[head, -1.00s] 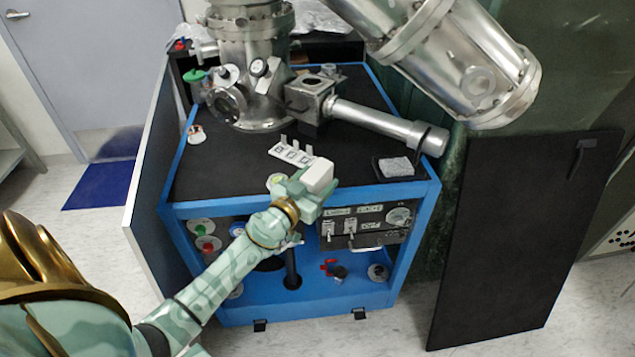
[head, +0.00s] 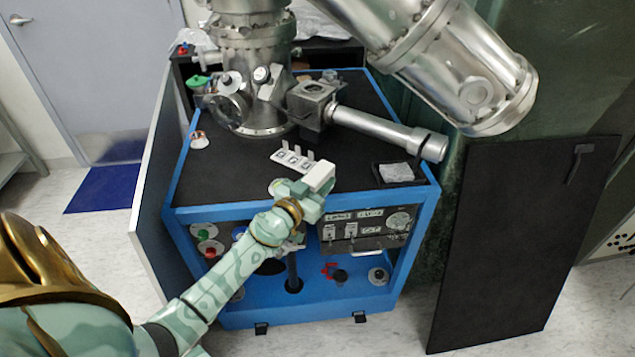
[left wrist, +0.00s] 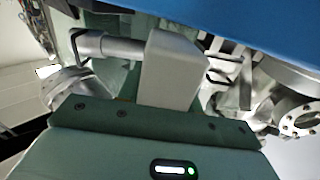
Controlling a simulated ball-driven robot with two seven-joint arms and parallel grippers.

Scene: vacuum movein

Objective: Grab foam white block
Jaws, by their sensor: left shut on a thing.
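The white foam block (head: 319,178) is at the tip of my left gripper (head: 306,190), above the front edge of the black table top. My left gripper is shut on the block. In the left wrist view the block (left wrist: 172,70) shows as a pale grey-white slab standing out past the green gripper body (left wrist: 150,125). The fingertips are mostly hidden behind the gripper body and the block. My right gripper is not in view.
A blue-framed cart (head: 300,205) carries a steel vacuum chamber (head: 255,90) with a horizontal tube (head: 380,130). A white switch strip (head: 292,158) lies just behind the block. A small dark tray (head: 397,172) is at right. A black panel (head: 515,240) leans at far right.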

